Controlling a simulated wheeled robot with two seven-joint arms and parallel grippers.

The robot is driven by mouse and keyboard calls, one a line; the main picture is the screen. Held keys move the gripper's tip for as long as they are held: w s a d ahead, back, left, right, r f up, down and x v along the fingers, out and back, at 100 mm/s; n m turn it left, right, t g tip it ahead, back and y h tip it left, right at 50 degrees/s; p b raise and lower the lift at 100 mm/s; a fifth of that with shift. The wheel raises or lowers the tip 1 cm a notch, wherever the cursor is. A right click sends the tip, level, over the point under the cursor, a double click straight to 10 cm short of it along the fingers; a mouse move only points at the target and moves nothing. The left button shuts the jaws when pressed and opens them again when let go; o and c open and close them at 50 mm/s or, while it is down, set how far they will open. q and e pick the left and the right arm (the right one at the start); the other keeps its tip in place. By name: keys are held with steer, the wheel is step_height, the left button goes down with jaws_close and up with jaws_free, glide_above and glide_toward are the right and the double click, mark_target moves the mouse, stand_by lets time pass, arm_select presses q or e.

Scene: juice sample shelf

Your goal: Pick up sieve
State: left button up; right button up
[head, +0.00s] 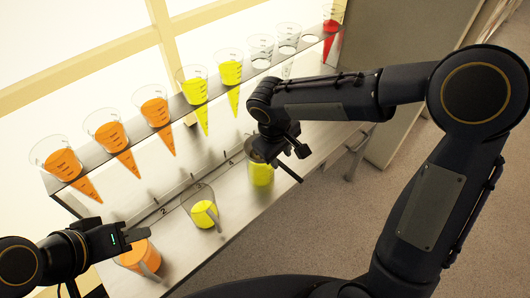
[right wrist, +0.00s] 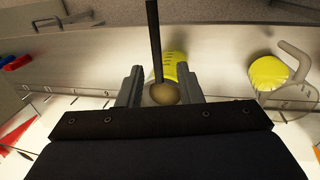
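The sieve has a thin black handle (right wrist: 154,35) and a round tan bowl (right wrist: 163,94), both seen in the right wrist view. In the head view its dark handle (head: 288,173) sticks out below my right gripper (head: 287,142), over a yellow-filled jug (head: 261,174). In the right wrist view my right gripper (right wrist: 160,85) has its two fingers apart, one on each side of the sieve, with gaps visible. My left gripper (head: 138,237) is at the lower left, just above a jug of orange juice (head: 134,254); its fingertips are too unclear to judge.
A shelf (head: 140,141) holds several cones of orange, yellow, clear and red liquid behind the bench. Another yellow-filled jug (head: 204,214) stands on the numbered bench between the grippers. Red and blue items (right wrist: 18,62) lie at the left of the right wrist view.

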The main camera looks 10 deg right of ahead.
mark_target(285, 167)
steer(key=f, duration=0.2)
steer(key=d+f, duration=0.1)
steer(key=f, duration=0.4)
steer(key=shift+w+d+p, duration=0.3)
steer(key=shift+w+d, duration=0.05)
steer(key=shift+d, duration=0.05)
steer(key=shift+c, duration=0.3)
jaws_close()
